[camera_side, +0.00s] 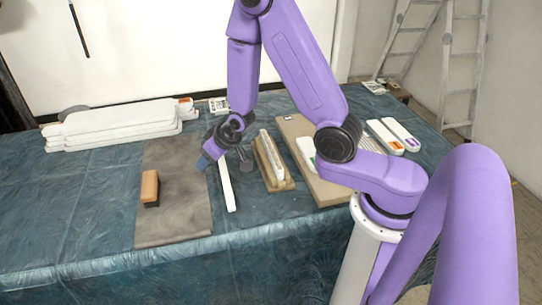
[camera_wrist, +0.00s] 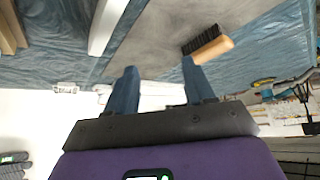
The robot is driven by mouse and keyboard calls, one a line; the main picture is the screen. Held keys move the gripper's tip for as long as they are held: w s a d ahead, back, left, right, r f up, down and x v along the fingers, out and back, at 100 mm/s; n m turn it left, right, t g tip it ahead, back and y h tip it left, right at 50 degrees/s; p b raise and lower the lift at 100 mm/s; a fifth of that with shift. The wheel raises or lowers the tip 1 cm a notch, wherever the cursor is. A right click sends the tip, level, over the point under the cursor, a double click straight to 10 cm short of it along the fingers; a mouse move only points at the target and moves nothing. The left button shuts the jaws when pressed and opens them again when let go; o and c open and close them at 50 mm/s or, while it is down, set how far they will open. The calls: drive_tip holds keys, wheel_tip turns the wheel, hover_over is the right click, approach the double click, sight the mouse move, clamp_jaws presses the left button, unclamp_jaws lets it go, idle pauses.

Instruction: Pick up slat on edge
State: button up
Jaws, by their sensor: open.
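A narrow white slat (camera_side: 227,186) stands on the blue sheeted table, along the right side of the grey mat. It looks set on its edge. In the wrist view the slat (camera_wrist: 105,25) shows at the top, left of the middle, cut off by the frame edge. My gripper (camera_wrist: 158,85) is open, its two blue fingers apart with nothing between them. In the side view my gripper (camera_side: 208,157) is near the far end of the slat. The side view does not show clearly how high it is above the table.
A wooden-backed brush (camera_side: 150,186) lies on the grey mat (camera_side: 175,222). A stack of white boards (camera_side: 110,124) lies at the back left. Right of the slat are a wooden block with a pale piece (camera_side: 271,160) and a large tan board (camera_side: 330,190).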

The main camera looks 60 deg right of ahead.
drive_tip(key=s+d+f+m+t+h, duration=0.2)
drive_tip(key=d+f+m+h, duration=0.15)
drive_tip(key=d, duration=0.45)
drive_tip(key=m+h, duration=0.5)
approach(272, 150)
drive_tip(key=shift+w+d+f+g, duration=0.15)
drive_tip(key=shift+w+d+f, duration=0.15)
drive_tip(key=shift+w, duration=0.15)
drive_tip(key=shift+w+d+f+g, duration=0.15)
drive_tip(key=shift+w+f, duration=0.1)
drive_tip(key=shift+w, duration=0.2)
drive_tip(key=shift+x, duration=3.7)
drive_tip(key=shift+d+r, duration=0.1)
clamp_jaws()
